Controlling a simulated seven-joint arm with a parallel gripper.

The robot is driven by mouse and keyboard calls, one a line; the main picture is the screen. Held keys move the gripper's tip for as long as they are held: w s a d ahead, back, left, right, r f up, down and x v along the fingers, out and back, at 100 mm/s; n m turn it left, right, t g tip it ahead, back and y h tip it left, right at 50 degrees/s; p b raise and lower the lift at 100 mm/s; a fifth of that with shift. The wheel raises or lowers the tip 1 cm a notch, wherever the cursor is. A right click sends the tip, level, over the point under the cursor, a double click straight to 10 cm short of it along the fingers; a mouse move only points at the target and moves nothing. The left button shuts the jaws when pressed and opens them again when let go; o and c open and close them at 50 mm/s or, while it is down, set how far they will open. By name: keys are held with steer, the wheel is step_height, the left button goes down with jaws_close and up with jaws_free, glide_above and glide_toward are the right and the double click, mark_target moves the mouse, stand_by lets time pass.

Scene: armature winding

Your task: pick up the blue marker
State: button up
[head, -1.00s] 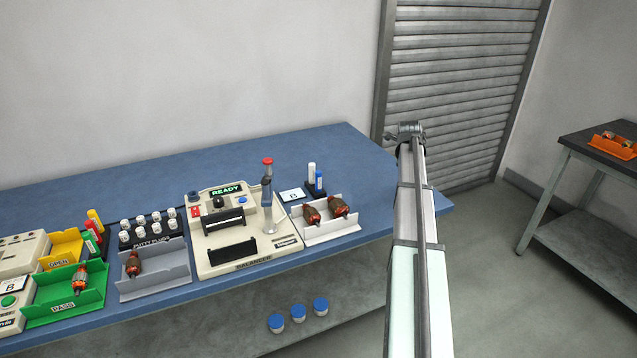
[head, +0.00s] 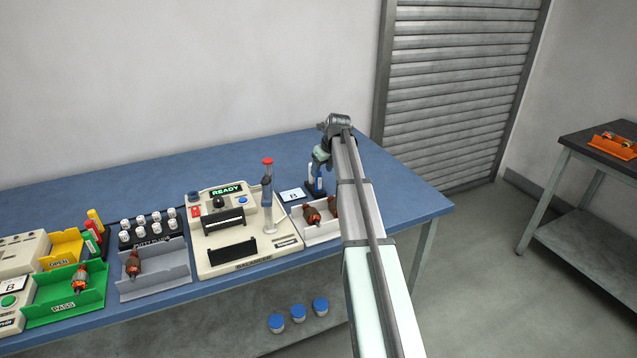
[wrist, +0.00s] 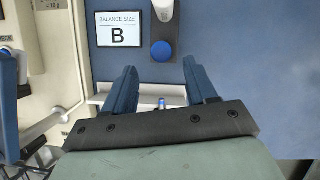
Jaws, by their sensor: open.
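The blue marker (head: 319,183) stands upright in a small dark holder (head: 315,193) at the back of the bench, right of the balancer. In the wrist view its round blue top (wrist: 161,50) shows from above, just beyond and between my fingertips. My gripper (wrist: 160,67) is open, with a blue finger on each side and nothing held. In the head view my gripper (head: 320,160) is over the holder and partly hides the marker. A white marker (wrist: 163,9) stands right behind the blue one in the wrist view.
A "Balance size B" card (wrist: 118,29) lies left of the holder. A light tray (head: 310,235) with brown armatures is in front, partly behind my arm. The balancer (head: 212,262) with an upright red-topped post (head: 268,195) stands to the left. Bench right of the holder is clear.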

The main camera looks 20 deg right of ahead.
mark_target(317, 180)
steer(key=shift+w+d+x, duration=0.1)
steer(key=shift+x, duration=1.95)
steer(key=shift+w+d+x, duration=0.1)
steer(key=shift+w+x, duration=0.05)
steer(key=shift+x, duration=1.95)
steer(key=shift+r, duration=0.1)
steer(key=shift+c, duration=0.3)
steer(key=c, duration=1)
steer(key=shift+r, duration=0.15)
